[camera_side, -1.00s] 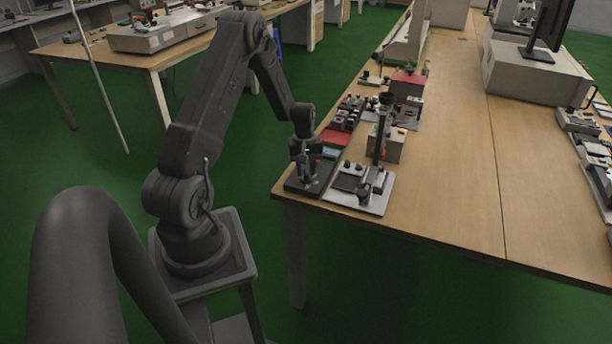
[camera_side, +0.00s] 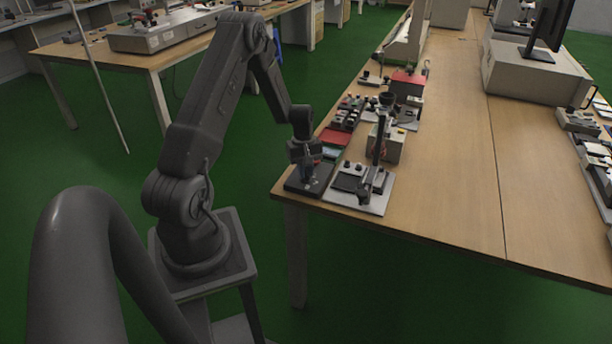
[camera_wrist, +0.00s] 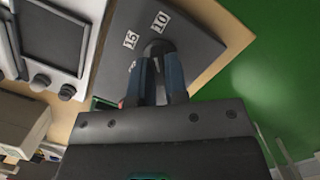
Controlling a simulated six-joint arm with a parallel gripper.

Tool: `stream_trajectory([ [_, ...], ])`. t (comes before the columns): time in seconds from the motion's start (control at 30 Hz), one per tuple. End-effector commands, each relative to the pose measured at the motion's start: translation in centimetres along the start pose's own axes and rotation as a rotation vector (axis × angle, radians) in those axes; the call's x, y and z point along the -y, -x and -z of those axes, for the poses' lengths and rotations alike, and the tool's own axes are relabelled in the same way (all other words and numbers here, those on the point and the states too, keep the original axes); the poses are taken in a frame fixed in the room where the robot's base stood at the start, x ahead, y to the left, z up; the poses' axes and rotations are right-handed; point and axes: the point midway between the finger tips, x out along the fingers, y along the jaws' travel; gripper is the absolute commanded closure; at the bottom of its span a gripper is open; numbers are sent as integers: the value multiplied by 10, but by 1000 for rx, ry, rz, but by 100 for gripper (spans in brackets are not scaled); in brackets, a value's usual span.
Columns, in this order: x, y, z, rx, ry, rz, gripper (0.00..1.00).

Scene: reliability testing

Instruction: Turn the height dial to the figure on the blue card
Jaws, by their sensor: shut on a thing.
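The height dial (camera_wrist: 157,46) is a dark round knob on a dark grey plate (camera_wrist: 113,68), which also shows at the table corner in the side view (camera_side: 296,187). White labels reading 15 (camera_wrist: 130,39) and 10 (camera_wrist: 161,21) lie beside the knob in the wrist view; another label is partly hidden by a finger. My gripper (camera_wrist: 160,58) points down over the plate, shut on the dial, with its blue-grey fingers around it. It also shows in the side view (camera_side: 307,176). The dial's pointer is not readable. I cannot make out a blue card with a figure.
A light panel with a dark square and knobs (camera_side: 347,184) stands close to the right of the plate. Behind are a teal flat item (camera_side: 330,153), a red item (camera_side: 335,138) and a beige box (camera_side: 389,146). The table's front edge is near; its right middle is clear.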

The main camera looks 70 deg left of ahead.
Motion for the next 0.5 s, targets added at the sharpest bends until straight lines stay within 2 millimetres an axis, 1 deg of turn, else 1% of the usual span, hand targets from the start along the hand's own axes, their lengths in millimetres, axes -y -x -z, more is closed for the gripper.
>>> stream_trajectory([
  [0.1,1,0,0,1,116,-17,100],
  [0.5,2,0,0,1,460,-69,100],
])
